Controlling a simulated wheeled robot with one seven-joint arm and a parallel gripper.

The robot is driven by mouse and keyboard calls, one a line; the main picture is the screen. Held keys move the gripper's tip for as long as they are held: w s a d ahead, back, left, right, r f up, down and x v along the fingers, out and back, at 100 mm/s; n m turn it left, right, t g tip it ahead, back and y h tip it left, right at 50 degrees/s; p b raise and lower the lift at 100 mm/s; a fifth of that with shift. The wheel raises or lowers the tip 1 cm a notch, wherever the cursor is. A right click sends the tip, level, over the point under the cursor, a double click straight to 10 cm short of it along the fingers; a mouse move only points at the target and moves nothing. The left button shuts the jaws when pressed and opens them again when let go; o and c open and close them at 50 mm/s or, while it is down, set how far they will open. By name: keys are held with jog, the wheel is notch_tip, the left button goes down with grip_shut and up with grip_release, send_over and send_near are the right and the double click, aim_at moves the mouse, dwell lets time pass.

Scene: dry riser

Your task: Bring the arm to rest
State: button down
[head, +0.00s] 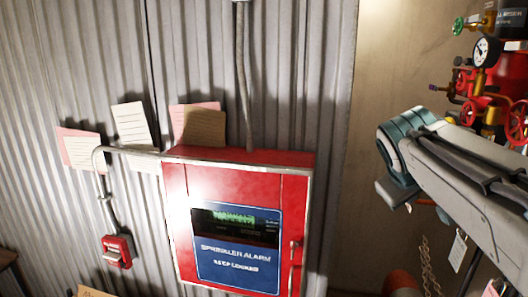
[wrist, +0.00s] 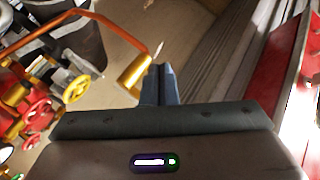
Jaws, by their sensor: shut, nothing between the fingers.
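My arm (head: 450,160) reaches in from the right edge of the head view, in front of the pipework. I cannot make out my fingertips in that view. In the wrist view my gripper (wrist: 160,82) shows at the centre with its two dark fingers together and nothing between them. A yellow cylinder end (wrist: 135,74) on an orange bar appears just left of the fingertips; I cannot tell how far behind them it is.
A red sprinkler alarm cabinet (head: 178,205) hangs on the corrugated wall (head: 60,60), with paper notes above and a small red call box (head: 117,250) at left. Red valve wheels (head: 516,122) and a gauge (head: 486,51) stand at right. A chain (head: 427,265) hangs below my arm.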

jog(key=s+a+f+m+g+y, duration=0.1)
jog(key=s+a+f+y, duration=0.1)
jog(key=s+a+f, duration=0.2)
jog(key=s+a+f+m+g+y+b, duration=0.1)
jog(key=s+a+f, duration=0.3)
jog(key=f, duration=0.6)
jog(key=s+a+f+m+g+y+b, duration=0.1)
jog(key=s+a+f+y, duration=0.1)
jog(key=s+a+f, duration=0.3)
jog(key=shift+s+f+y, duration=0.3)
jog(key=shift+s+f, duration=0.5)
jog(key=shift+f, duration=0.7)
